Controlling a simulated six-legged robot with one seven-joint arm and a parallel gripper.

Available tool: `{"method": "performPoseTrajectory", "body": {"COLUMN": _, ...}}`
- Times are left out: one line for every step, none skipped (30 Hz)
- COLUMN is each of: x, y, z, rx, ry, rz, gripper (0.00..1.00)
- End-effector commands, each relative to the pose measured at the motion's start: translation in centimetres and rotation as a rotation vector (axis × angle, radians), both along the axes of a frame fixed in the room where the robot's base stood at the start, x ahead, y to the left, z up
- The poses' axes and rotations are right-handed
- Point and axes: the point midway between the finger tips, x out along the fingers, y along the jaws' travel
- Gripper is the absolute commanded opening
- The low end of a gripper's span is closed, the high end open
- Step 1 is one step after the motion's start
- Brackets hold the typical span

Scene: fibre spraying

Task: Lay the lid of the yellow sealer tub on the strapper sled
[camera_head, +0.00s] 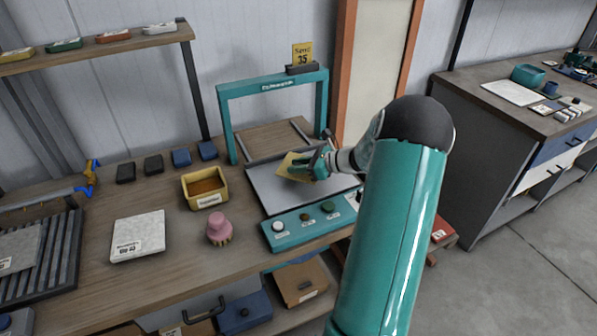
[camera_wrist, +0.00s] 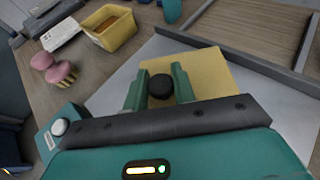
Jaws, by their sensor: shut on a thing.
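The yellow sealer tub (camera_head: 205,188) stands open on the bench, brown inside; it also shows in the wrist view (camera_wrist: 108,28). Its lid (camera_wrist: 206,76) is a flat yellow square with a black knob (camera_wrist: 161,87). My gripper (camera_wrist: 160,82) is shut on the lid's knob, one green finger on each side. In the head view my gripper (camera_head: 318,163) holds the lid (camera_head: 291,166) over the grey plate of the strapper sled (camera_head: 277,190). The lid looks tilted in the head view. I cannot tell whether it touches the plate.
A teal arch (camera_head: 225,115) stands behind the plate, and a teal button panel (camera_head: 290,230) lies in front. A pink-handled brush (camera_head: 219,229) and a white labelled block (camera_head: 138,235) stand left. Several small dark and blue blocks (camera_head: 181,158) line the back.

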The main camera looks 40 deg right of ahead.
Motion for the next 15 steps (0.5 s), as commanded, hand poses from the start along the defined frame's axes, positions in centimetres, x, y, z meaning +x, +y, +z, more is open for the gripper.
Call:
{"method": "performPoseTrajectory", "body": {"x": -0.1, "y": 0.0, "z": -1.1, "rx": 0.005, "ry": 0.003, "rz": -0.001, "gripper": 0.03}}
{"method": "performPoseTrajectory", "body": {"x": -0.1, "y": 0.0, "z": -1.5, "rx": 0.005, "ry": 0.004, "rz": -0.001, "gripper": 0.03}}
{"method": "performPoseTrajectory", "body": {"x": -0.1, "y": 0.0, "z": -2.0, "rx": 0.003, "ry": 0.003, "rz": -0.002, "gripper": 0.03}}
{"method": "performPoseTrajectory", "body": {"x": -0.1, "y": 0.0, "z": -2.2, "rx": 0.003, "ry": 0.003, "rz": -0.002, "gripper": 0.03}}
{"method": "performPoseTrajectory", "body": {"x": -0.1, "y": 0.0, "z": -2.3, "rx": 0.002, "ry": 0.002, "rz": -0.001, "gripper": 0.03}}
{"method": "performPoseTrajectory", "body": {"x": -0.1, "y": 0.0, "z": -2.4, "rx": 0.001, "ry": 0.002, "rz": -0.001, "gripper": 0.03}}
{"method": "performPoseTrajectory", "body": {"x": -0.1, "y": 0.0, "z": -2.3, "rx": 0.001, "ry": 0.002, "rz": -0.002, "gripper": 0.03}}
{"method": "performPoseTrajectory", "body": {"x": -0.1, "y": 0.0, "z": -2.3, "rx": 0.001, "ry": 0.002, "rz": -0.002, "gripper": 0.03}}
{"method": "performPoseTrajectory", "body": {"x": -0.1, "y": 0.0, "z": -2.3, "rx": 0.001, "ry": 0.002, "rz": -0.002, "gripper": 0.03}}
{"method": "performPoseTrajectory", "body": {"x": -0.1, "y": 0.0, "z": -2.3, "rx": 0.001, "ry": 0.002, "rz": -0.001, "gripper": 0.03}}
{"method": "performPoseTrajectory", "body": {"x": -0.1, "y": 0.0, "z": -2.3, "rx": 0.001, "ry": 0.002, "rz": -0.001, "gripper": 0.03}}
{"method": "performPoseTrajectory", "body": {"x": -0.1, "y": 0.0, "z": -2.3, "rx": 0.001, "ry": 0.002, "rz": -0.001, "gripper": 0.03}}
{"method": "performPoseTrajectory", "body": {"x": -0.1, "y": 0.0, "z": -2.4, "rx": 0.001, "ry": 0.002, "rz": -0.001, "gripper": 0.03}}
{"method": "performPoseTrajectory", "body": {"x": -0.1, "y": 0.0, "z": -2.5, "rx": 0.002, "ry": 0.002, "rz": -0.001, "gripper": 0.03}}
{"method": "performPoseTrajectory", "body": {"x": -0.1, "y": 0.0, "z": -2.6, "rx": 0.002, "ry": 0.002, "rz": -0.001, "gripper": 0.03}}
